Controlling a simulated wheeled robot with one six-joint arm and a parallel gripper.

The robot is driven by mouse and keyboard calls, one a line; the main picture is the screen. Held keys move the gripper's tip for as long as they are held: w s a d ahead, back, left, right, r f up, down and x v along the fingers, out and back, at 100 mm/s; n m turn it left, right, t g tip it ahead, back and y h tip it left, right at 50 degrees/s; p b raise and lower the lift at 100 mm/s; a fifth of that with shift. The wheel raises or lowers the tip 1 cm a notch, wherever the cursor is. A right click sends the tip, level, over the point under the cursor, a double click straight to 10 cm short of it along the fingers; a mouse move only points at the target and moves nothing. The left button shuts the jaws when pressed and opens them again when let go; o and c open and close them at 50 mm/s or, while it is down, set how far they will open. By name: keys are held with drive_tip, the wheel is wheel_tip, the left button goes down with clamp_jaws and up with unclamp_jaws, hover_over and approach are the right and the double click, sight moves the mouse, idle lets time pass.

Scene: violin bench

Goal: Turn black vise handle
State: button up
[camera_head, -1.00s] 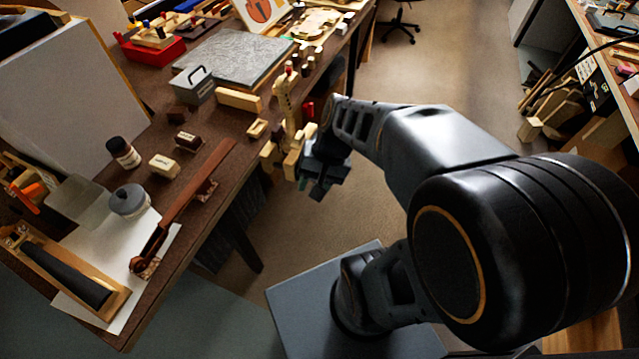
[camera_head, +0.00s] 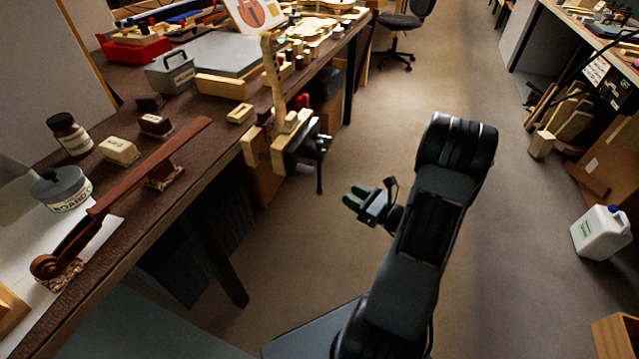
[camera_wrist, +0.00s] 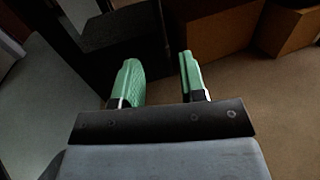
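A black vise (camera_head: 303,143) with wooden jaws is mounted on the front edge of the workbench in the head view. Its black handle (camera_head: 319,178) hangs nearly upright below the vise's front end, over the aisle. My gripper (camera_head: 354,197) has green fingers and is to the right of the handle and slightly lower in the picture, apart from it. In the wrist view the two green fingers of my gripper (camera_wrist: 158,60) are spread with nothing between them. I cannot make out the handle in the wrist view.
The workbench (camera_head: 190,160) runs along the left, holding a violin neck (camera_head: 130,190), jars and blocks. A white jug (camera_head: 601,232) stands on the floor at right. An office chair (camera_head: 400,35) is farther back. The floor around my gripper is open.

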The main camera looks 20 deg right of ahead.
drive_tip(key=b, duration=0.3)
hover_over(319, 191)
drive_tip(key=shift+w+d, duration=0.2)
drive_tip(key=shift+w, duration=0.1)
clamp_jaws()
idle(0.4)
